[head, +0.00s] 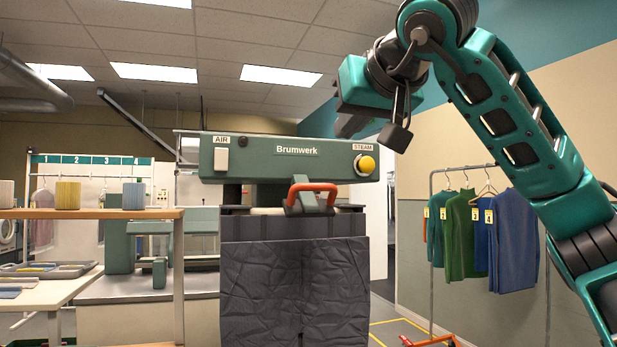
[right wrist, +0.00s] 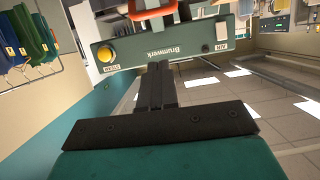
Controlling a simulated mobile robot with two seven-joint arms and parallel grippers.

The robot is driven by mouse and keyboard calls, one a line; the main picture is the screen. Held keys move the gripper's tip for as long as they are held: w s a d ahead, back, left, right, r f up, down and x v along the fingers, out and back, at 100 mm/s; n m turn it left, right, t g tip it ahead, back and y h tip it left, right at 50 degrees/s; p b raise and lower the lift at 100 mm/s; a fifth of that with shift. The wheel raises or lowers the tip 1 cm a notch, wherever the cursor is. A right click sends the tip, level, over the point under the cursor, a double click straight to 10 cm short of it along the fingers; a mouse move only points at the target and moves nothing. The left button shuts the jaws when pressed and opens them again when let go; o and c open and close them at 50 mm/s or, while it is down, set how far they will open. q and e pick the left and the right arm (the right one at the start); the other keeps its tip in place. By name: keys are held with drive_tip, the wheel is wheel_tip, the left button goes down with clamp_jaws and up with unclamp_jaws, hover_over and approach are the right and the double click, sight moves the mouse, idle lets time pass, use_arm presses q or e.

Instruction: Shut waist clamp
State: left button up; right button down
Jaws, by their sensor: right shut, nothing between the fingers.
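The green Brumwerk machine head (head: 290,160) stands in the middle of the head view. Below it is the waist clamp, with an orange-red handle (head: 313,187) on a green bracket. Dark grey trousers (head: 292,285) hang beneath, their waist at the clamp. I cannot tell whether the clamp is open or shut. My right gripper (head: 348,125) is above the machine head's right part, apart from the handle. Its dark fingers (right wrist: 157,72) are together and empty in the right wrist view, where the handle (right wrist: 152,9) shows at the top edge. My left gripper is not in view.
The machine front carries a yellow STEAM button (head: 366,165) and a white AIR switch (head: 221,159). A rail with several garments (head: 515,240) stands at right. Space in front of the trousers looks clear.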

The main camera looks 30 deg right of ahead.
drive_tip(key=shift+s+d+r, duration=0.1)
drive_tip(key=shift+d+r, duration=0.05)
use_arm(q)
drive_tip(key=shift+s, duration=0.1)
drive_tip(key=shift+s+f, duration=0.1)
use_arm(e)
hover_over(307, 187)
drive_tip(key=s, duration=0.4)
wheel_tip(307, 187, down, 3)
use_arm(q)
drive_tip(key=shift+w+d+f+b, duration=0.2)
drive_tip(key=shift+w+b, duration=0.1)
drive_tip(key=shift+b, duration=0.4)
use_arm(e)
drive_tip(key=f, duration=0.2)
drive_tip(key=w+d+f, duration=0.1)
drive_tip(key=shift+d+f, duration=0.1)
drive_tip(key=shift+f, duration=0.2)
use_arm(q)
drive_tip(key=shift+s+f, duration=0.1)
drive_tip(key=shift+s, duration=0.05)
